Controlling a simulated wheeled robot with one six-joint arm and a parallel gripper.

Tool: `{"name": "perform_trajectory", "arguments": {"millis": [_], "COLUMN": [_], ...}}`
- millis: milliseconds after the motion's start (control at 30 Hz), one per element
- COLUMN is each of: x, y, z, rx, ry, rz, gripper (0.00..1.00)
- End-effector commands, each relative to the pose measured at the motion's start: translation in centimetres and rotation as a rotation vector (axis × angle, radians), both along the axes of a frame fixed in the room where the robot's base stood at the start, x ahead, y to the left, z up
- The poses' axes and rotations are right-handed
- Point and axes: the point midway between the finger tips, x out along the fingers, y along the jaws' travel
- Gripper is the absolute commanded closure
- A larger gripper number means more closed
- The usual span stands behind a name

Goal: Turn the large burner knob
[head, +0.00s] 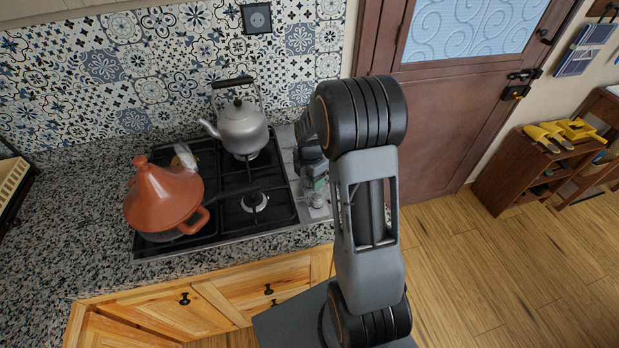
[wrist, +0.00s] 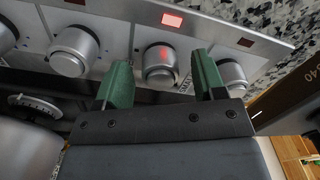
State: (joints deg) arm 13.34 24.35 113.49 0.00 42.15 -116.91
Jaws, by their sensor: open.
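The cooktop's control strip (head: 290,165) runs along its right side, and my arm partly hides it in the head view. In the wrist view, a row of silver knobs crosses the strip. One knob (wrist: 161,63), with a red glow on its face, shows between my gripper's green fingers (wrist: 163,80). The fingers are apart, one on either side of it in the picture, with gaps showing. Another knob (wrist: 73,50) is left of the fingers, and one (wrist: 232,75) is partly behind the right finger. I cannot tell for sure which knob is the large one.
A red indicator light (wrist: 172,20) is lit beside the middle knob. A grey kettle (head: 241,127) stands on the back burner. The front burner (head: 254,202) is bare. Granite counter (head: 70,225) surrounds the cooktop.

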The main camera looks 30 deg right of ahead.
Motion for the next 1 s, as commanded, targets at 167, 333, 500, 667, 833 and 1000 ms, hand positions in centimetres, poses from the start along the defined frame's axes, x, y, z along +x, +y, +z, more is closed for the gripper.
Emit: {"name": "perform_trajectory", "arguments": {"millis": [167,333,500,667,833,1000], "x": [-0.02,-0.02,-0.02,-0.02,-0.02,0.0], "y": [0.0,0.0,0.0,0.0,-0.01,-0.01], "z": [-0.52,-0.54,-0.52,-0.51,-0.5,-0.49], "rx": [0.0,0.0,0.0,0.0,0.0,0.0], "ry": [0.0,0.0,0.0,0.0,0.0,-0.001], "rz": [0.0,0.0,0.0,0.0,0.0,-0.003], "gripper": [0.36,0.36,0.47,0.62,0.79,0.86]}}
